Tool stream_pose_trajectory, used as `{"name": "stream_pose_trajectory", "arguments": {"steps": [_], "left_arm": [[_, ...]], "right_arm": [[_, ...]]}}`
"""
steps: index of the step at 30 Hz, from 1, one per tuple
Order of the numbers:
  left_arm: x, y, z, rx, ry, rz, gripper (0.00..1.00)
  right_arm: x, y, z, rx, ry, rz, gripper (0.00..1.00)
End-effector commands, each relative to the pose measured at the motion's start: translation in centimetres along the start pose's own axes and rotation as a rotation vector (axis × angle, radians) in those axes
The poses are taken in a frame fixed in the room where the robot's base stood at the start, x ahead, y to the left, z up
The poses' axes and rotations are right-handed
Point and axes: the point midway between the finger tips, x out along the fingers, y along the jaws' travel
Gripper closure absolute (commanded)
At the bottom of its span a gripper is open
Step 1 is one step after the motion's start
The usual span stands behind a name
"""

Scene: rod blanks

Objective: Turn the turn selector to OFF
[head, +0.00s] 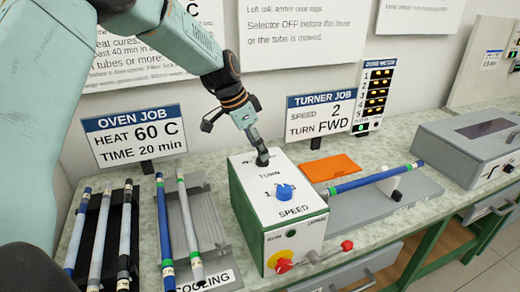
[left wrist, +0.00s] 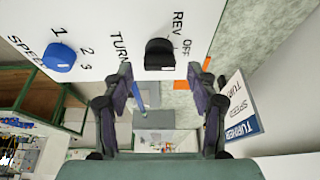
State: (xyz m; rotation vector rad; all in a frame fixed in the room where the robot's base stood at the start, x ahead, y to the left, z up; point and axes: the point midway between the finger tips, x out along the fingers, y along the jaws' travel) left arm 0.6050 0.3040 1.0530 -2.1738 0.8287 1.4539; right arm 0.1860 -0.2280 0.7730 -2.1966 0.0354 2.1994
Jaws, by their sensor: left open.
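The turn selector (left wrist: 160,54) is a black knob on the white top of the turner control box (head: 250,190). In the left wrist view, REV and OFF are printed beside it and TURN is printed on its other side. I cannot tell surely which mark it points to. My left gripper (left wrist: 166,78) is open, with its fingertips apart on either side of the knob and nothing between them clearly gripped. In the head view my left gripper (head: 256,145) comes down over the TURN end of the box and partly hides the selector. My right gripper is not in view.
A blue speed knob (head: 284,191) sits nearby on the box. A red knob (head: 284,265) is on its front. A blue rod (head: 370,180) lies on the turner at right. Rods lie on racks at left. The job card (head: 320,115) reads SPEED 2, TURN FWD.

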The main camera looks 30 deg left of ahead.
Motion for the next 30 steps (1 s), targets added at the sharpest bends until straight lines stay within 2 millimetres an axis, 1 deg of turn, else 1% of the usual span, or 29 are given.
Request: {"name": "stream_pose_trajectory", "arguments": {"steps": [1,3,9,12,15,18,21,30], "left_arm": [[-1.2,-0.1,-0.1,-0.001,0.005,-0.002,0.42],[-2.7,-0.1,-0.2,0.0,0.006,-0.003,0.42],[-6.7,-0.1,-0.1,0.001,0.005,-0.002,0.42],[-8.3,0.0,-0.1,-0.001,0.004,-0.002,0.42],[-9.3,-0.1,-0.1,0.001,0.002,-0.002,0.42],[-10.0,0.0,-0.1,0.0,0.002,-0.001,0.42],[-10.2,0.0,0.0,0.0,0.001,-0.001,0.42],[-10.2,0.0,0.0,0.0,0.001,-0.001,0.42]], "right_arm": [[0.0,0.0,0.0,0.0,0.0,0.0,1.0],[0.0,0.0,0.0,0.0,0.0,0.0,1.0],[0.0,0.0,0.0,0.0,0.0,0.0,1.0],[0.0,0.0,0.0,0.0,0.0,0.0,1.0],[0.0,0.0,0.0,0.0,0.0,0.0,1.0],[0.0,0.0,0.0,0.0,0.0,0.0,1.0],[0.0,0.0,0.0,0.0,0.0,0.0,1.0],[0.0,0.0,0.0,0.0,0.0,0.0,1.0]]}}
